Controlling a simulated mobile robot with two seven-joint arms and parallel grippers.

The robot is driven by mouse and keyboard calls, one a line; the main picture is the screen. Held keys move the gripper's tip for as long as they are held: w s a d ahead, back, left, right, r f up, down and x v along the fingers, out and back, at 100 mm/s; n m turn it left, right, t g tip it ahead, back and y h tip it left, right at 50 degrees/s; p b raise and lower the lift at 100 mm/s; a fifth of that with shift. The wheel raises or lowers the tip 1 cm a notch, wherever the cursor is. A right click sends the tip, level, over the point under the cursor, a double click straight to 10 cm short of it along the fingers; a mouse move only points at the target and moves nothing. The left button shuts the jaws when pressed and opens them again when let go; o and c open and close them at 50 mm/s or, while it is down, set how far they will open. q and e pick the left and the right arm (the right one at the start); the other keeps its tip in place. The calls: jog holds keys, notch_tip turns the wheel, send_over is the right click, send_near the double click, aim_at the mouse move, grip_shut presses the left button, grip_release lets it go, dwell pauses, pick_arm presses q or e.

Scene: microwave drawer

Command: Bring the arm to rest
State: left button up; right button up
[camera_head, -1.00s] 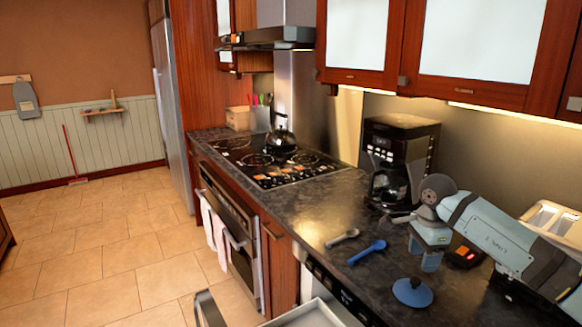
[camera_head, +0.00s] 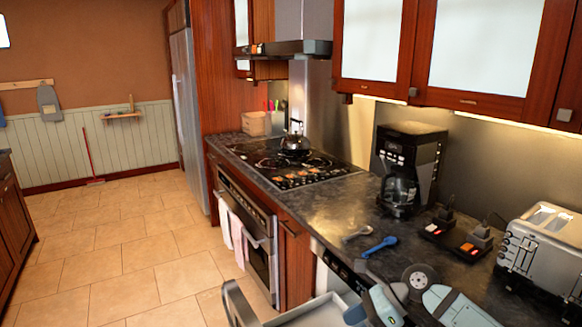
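My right arm, in light blue and grey, shows at the lower right edge of the head view. It reaches in over the counter's front edge, low beside an open drawer (camera_head: 318,313). Its gripper (camera_head: 362,312) is partly cut off by the bottom edge, so its opening cannot be made out. I see nothing held in it. My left gripper is out of view. The drawer is pulled out under the counter, with a silver handle (camera_head: 238,305) on its front.
The dark counter (camera_head: 325,215) bears a grey spoon (camera_head: 357,233), a blue spoon (camera_head: 378,246), a coffee maker (camera_head: 408,165), a toaster (camera_head: 540,250) and two small black devices. A kettle (camera_head: 294,139) stands on the cooktop (camera_head: 280,165). The tiled floor at left is clear.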

jog(key=s+a+r+m+t+y+p, duration=0.15)
jog(key=s+m+t+y, duration=0.35)
jog(key=m, duration=0.6)
jog(key=s+a+r+m+t+y+p, duration=0.1)
jog(key=s+a+m+t+y+p, duration=0.15)
jog(key=m+t, duration=0.6)
jog(key=s+d+f+m+h+p, duration=0.1)
jog(key=s+d+f+m+h, duration=0.2)
jog(key=m, duration=0.6)
jog(key=s+d+f+m+g+h+p, duration=0.1)
jog(key=s+d+f+m+h, duration=0.2)
jog(key=s+f+m+h, duration=0.4)
jog(key=s+d+f+m+h+p, duration=0.1)
jog(key=s+d+f+m+h, duration=0.3)
jog(key=s+m, duration=0.4)
notch_tip(320, 180, down, 2)
jog(key=m+h, duration=0.1)
jog(key=m, duration=0.4)
jog(key=shift+s+f, duration=0.25)
jog(key=shift+s, duration=0.05)
